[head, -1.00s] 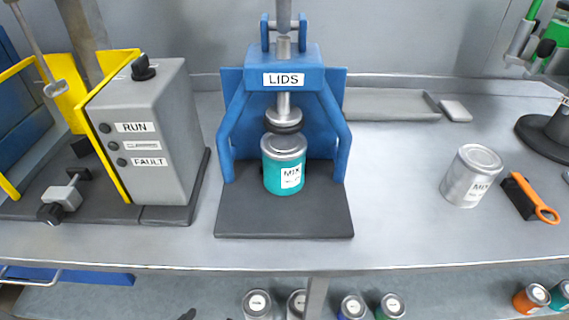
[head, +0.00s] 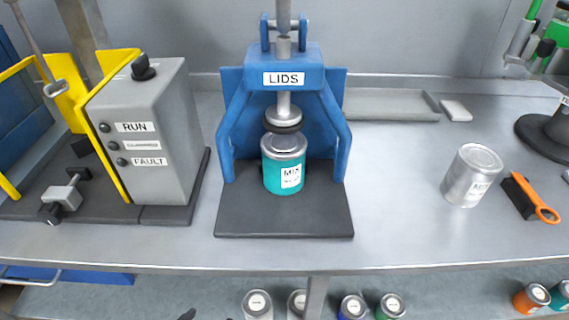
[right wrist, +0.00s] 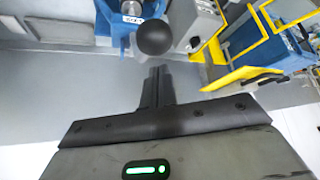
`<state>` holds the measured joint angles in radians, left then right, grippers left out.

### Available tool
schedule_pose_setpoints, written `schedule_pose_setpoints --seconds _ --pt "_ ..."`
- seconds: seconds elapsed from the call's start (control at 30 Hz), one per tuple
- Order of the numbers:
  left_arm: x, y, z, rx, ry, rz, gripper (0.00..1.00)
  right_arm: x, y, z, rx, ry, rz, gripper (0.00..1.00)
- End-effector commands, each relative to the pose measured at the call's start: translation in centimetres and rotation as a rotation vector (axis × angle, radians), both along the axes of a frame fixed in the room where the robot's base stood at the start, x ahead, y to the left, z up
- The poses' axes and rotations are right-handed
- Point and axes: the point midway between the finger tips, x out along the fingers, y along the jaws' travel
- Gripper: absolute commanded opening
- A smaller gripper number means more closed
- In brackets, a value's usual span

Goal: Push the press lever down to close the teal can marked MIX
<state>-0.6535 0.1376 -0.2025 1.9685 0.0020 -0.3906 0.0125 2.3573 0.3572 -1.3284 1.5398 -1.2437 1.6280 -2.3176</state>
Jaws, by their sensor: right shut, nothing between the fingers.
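The teal can marked MIX (head: 284,174) stands upright on the dark base of the blue press labelled LIDS (head: 284,78). Its grey lid (head: 285,143) lies on top. The ram's black pad (head: 284,127) is just above the lid; I cannot tell whether they touch. The press lever (head: 283,15) rises out of the top of the head view. In the right wrist view, a black ball knob (right wrist: 154,38) shows near the press. My right gripper (right wrist: 158,72) is shut and empty, its fingertips close to the knob in the picture; contact is unclear.
A grey control box (head: 148,130) with a yellow guard stands left of the press. A shallow grey tray (head: 390,104) is behind. The bench between press and silver can is clear.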

Motion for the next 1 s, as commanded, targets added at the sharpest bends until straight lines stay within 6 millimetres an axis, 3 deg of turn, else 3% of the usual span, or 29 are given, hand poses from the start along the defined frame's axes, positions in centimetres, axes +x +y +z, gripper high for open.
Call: schedule_pose_setpoints --seconds 1.0 --pt "0.1 -0.1 -1.2 -0.002 -0.004 -0.001 0.64 -0.1 0.0 -2.6 -0.001 0.002 0.000 0.00"
